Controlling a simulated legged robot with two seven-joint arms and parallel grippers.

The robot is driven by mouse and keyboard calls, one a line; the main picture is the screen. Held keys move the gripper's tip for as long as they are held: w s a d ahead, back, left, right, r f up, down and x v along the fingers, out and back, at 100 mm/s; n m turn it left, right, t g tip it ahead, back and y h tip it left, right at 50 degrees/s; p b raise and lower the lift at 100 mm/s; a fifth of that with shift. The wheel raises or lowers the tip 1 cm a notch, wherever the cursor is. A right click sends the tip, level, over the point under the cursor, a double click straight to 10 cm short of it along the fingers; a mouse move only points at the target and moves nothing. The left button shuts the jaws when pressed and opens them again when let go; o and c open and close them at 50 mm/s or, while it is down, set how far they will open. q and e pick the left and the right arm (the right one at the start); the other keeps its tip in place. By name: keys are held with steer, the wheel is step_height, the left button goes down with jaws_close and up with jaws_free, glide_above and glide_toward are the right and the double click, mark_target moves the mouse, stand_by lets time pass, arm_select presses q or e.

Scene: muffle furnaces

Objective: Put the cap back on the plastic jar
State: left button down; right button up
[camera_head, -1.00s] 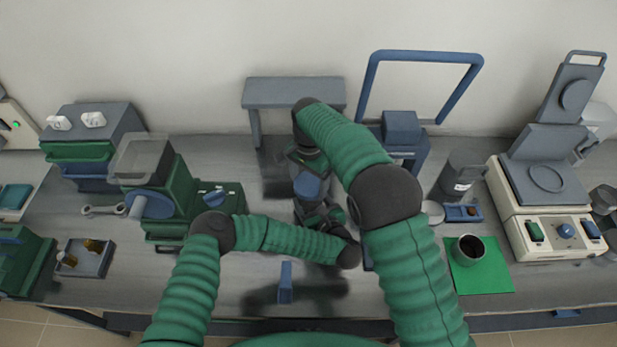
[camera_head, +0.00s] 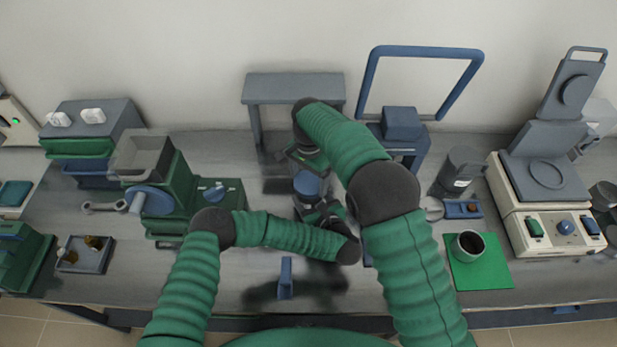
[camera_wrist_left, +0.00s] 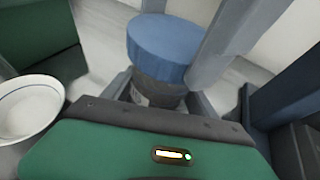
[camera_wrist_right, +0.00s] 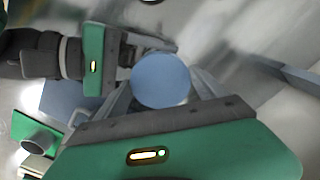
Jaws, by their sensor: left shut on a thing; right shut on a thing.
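The blue round cap (camera_head: 307,184) is at the middle of the bench, between my two grippers. In the left wrist view the cap (camera_wrist_left: 160,48) is directly above the dark grey plastic jar (camera_wrist_left: 158,92), with no clear gap; I cannot tell whether it is seated. My left gripper (camera_wrist_left: 160,100) is shut around the jar body. My right gripper (camera_wrist_right: 160,88) is shut on the cap (camera_wrist_right: 160,78) from above. In the head view the jar is mostly hidden by the cap and grippers.
A grey tray (camera_head: 95,262) with small pieces and a green mill (camera_head: 180,195) stand left. A dark cup (camera_head: 468,246) on a green mat (camera_head: 490,277) and a cream hotplate device (camera_head: 548,235) stand right. A low grey stand (camera_head: 290,88) is behind. A blue upright piece (camera_head: 285,278) is in front.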

steer(key=shift+f, duration=0.1)
steer(key=m, duration=0.6)
steer(key=shift+w, duration=0.1)
steer(key=m, duration=0.3)
steer(key=shift+a+m, duration=0.1)
steer(key=shift+m, duration=0.2)
steer(key=m, duration=0.2)
steer(key=shift+w+m, duration=0.15)
steer(key=shift+m, duration=0.25)
steer(key=m, duration=0.4)
steer(key=shift+w+m, duration=0.1)
steer(key=shift+m, duration=0.2)
steer(key=o, duration=1.3)
steer(key=shift+c, duration=0.2)
